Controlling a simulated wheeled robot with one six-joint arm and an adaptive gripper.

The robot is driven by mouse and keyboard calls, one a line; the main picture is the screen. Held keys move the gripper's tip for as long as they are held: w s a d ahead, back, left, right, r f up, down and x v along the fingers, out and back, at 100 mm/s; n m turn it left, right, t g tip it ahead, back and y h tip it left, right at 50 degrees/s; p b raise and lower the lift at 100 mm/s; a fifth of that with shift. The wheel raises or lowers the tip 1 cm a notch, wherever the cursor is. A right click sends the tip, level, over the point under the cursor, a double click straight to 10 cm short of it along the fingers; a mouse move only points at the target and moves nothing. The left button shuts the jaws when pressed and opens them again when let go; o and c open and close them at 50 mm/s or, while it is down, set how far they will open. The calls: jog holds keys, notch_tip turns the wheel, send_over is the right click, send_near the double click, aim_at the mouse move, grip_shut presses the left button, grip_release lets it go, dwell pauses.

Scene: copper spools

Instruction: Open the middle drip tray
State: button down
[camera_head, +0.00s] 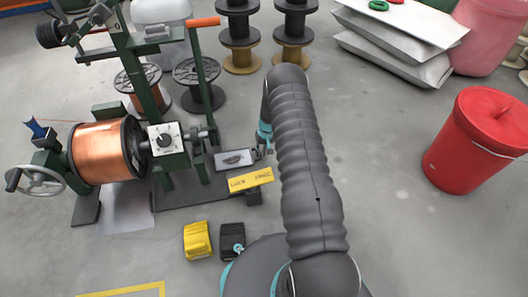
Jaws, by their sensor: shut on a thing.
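A shallow light-grey drip tray (220,166) with a dark lump in it shows at the right side of the green winding machine (157,181). I cannot tell from this view whether it is the middle one; no other tray shows clearly. My gripper (261,153) is small and partly hidden below my arm's teal wrist. It is at the right end of the tray, shut on what appears to be the tray's handle. The grip itself is too small to see clearly.
A yellow lettered sign (251,180) stands just in front of the tray. A yellow pedal (197,240) and a black pedal (232,240) lie on the floor. A copper spool (101,153) is at left, a red bin (478,140) at right.

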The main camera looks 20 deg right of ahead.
jog(key=c, duration=1.2)
grip_release()
jog(key=shift+s, duration=0.2)
jog(key=shift+w, duration=0.1)
jog(key=r, duration=0.4)
jog(key=d+r, duration=0.1)
jog(key=r, duration=0.3)
jog(key=d+r, duration=0.1)
jog(key=r, duration=0.2)
jog(key=shift+r, duration=0.4)
